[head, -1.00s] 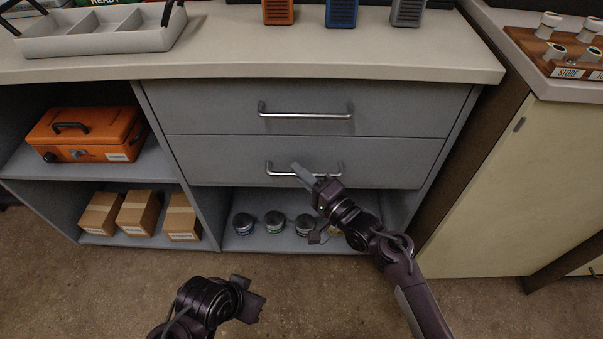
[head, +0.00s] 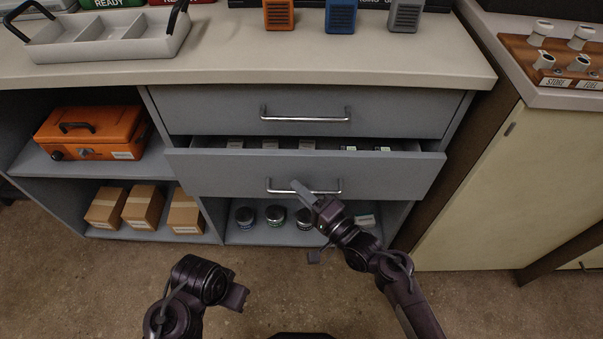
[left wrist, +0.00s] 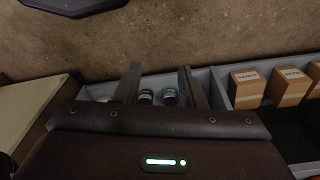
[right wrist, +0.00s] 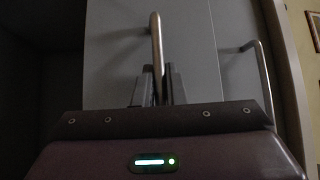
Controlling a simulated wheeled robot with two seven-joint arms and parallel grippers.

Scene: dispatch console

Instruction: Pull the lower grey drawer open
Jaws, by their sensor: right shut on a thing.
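The lower grey drawer (head: 225,175) stands partly out of the cabinet in the head view, with several small labelled items showing inside along its back. My right gripper (head: 300,188) is shut on the drawer's metal bar handle (head: 325,189). In the right wrist view the handle (right wrist: 155,45) runs down between the fingers of the right gripper (right wrist: 158,85). My left gripper (head: 238,297) hangs low in front of the cabinet, apart from it. In the left wrist view the two fingers of the left gripper (left wrist: 158,85) are spread with nothing between them.
The upper grey drawer (head: 220,112) is shut above. Below is an open shelf with several round tins (head: 275,215). An orange case (head: 95,130) and cardboard boxes (head: 145,207) fill the left shelves. A cream cabinet (head: 480,190) stands at the right. The floor in front is clear.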

